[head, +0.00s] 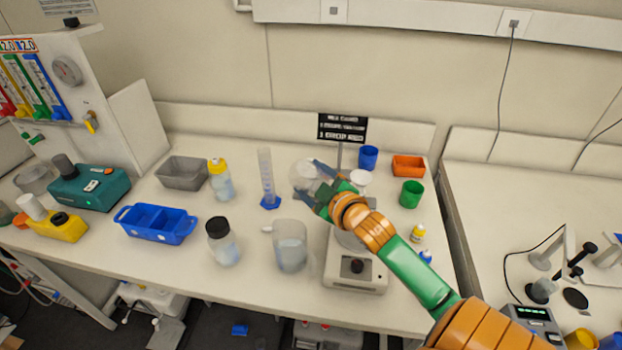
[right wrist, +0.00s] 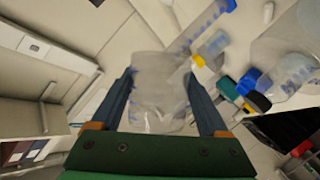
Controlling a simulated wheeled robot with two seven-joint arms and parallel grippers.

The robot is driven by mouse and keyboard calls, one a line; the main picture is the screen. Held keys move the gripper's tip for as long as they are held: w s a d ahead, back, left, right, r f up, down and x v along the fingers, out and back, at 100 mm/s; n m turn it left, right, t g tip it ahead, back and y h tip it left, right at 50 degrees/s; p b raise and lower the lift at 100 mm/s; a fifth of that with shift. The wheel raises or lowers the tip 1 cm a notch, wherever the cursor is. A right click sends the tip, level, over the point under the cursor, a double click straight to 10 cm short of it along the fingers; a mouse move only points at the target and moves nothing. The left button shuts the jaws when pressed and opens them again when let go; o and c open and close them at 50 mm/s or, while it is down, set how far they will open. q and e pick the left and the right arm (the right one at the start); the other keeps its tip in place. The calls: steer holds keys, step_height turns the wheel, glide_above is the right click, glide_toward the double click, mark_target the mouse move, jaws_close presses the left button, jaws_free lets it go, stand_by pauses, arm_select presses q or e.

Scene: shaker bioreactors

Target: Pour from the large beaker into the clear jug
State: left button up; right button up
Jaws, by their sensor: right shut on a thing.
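My right gripper (head: 311,182) is shut on the large beaker (head: 301,174), a clear vessel held in the air above the back middle of the bench. In the right wrist view the beaker (right wrist: 160,92) sits between the two blue fingers. Whether it has liquid in it I cannot tell. The clear jug (head: 291,246) stands upright on the bench near its front edge, its handle to the left, with pale liquid inside. The held beaker is behind the jug and apart from it. My left gripper is out of view.
A measuring cylinder (head: 266,178) stands left of the beaker. A black-capped bottle (head: 222,243), yellow-capped bottle (head: 220,182) and blue tray (head: 157,224) are left. Green cup (head: 411,194) is right.

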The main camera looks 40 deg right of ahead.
steer(key=shift+w+d+f+m+g+y, duration=0.1)
steer(key=shift+d+f+m, duration=0.2)
steer(key=shift+f, duration=0.2)
steer(key=shift+d+f+m+g+y, duration=0.15)
steer(key=shift+d+f, duration=0.15)
steer(key=shift+f, duration=0.25)
steer(key=shift+w+d+f+m+g+y, duration=0.1)
steer(key=shift+d+f+m, duration=0.2)
steer(key=shift+f, duration=0.2)
steer(key=f+m+y, duration=0.1)
steer(key=m, duration=0.1)
steer(key=f+m+g+y, duration=0.1)
steer(key=m, duration=0.1)
steer(key=shift+s+a+f+y, duration=0.1)
steer(key=shift+a+f+y, duration=0.1)
steer(key=shift+f+y, duration=0.2)
